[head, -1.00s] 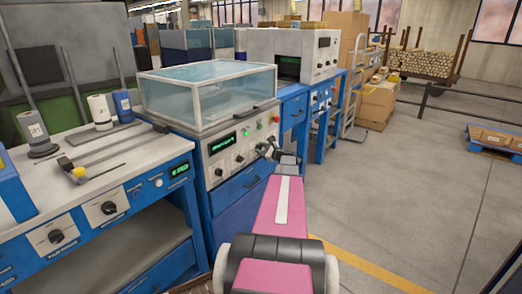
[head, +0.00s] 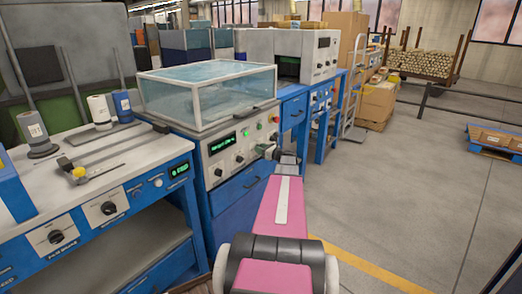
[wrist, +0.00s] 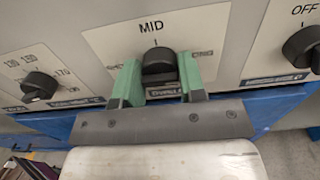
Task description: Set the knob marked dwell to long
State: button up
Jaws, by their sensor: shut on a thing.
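The dwell knob (wrist: 158,62) is a black round knob on a white plate in the wrist view. Its plate reads MID at the top, with partly covered words at left and right that look like short and long. The knob appears to point up at MID. The label under it is partly hidden and seems to read dwell. My gripper (wrist: 157,78) has its two green fingers on either side of the knob, shut on it. In the head view my gripper (head: 272,153) is at the front panel of the machine with the clear cover (head: 207,92).
A second knob (wrist: 40,85) with a number scale is to the left, and a knob marked OFF (wrist: 303,47) is to the right. A blue bench (head: 95,190) with more knobs stands at left.

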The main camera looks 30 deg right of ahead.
jog(key=shift+f, duration=0.1)
jog(key=o, duration=0.9)
jog(key=v, duration=1.1)
